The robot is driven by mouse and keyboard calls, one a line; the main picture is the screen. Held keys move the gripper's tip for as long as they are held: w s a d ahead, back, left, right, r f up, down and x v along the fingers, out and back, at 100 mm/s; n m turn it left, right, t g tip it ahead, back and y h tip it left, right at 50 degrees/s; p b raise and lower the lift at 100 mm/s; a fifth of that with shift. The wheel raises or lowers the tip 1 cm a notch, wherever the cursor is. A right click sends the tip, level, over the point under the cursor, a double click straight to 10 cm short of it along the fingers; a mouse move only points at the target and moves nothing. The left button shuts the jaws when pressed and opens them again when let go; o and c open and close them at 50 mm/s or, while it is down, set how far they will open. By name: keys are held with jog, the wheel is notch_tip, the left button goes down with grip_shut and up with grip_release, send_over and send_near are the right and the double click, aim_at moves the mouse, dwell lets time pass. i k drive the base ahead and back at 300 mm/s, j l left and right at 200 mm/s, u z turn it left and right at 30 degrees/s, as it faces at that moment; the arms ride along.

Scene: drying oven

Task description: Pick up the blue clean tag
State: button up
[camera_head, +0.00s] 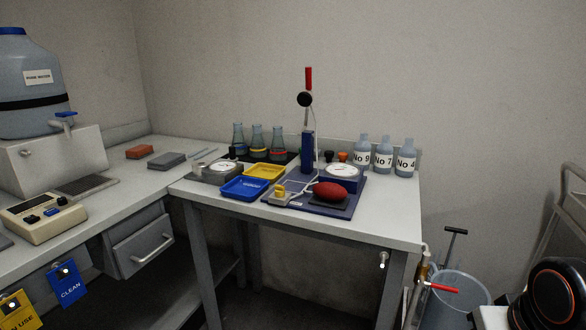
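The blue tag (68,290) with the word CLEAN hangs at the lower left, below the front edge of the left bench. A small bright round spot, perhaps a peg or hook, shows near its top. It hangs slightly tilted. My gripper is not in this view. A black rounded part with an orange ring at the lower right looks like part of my own arm.
A yellow tag (16,312) reading "USE" hangs left of the blue tag, cut off by the frame. Nearby are a grey drawer (140,244) with a handle and a beige device (45,214). The right table (385,220) holds flasks, trays and bottles. A bucket (458,297) stands at right.

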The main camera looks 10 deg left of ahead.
aim_at(68, 289)
jog(key=u, duration=1.9)
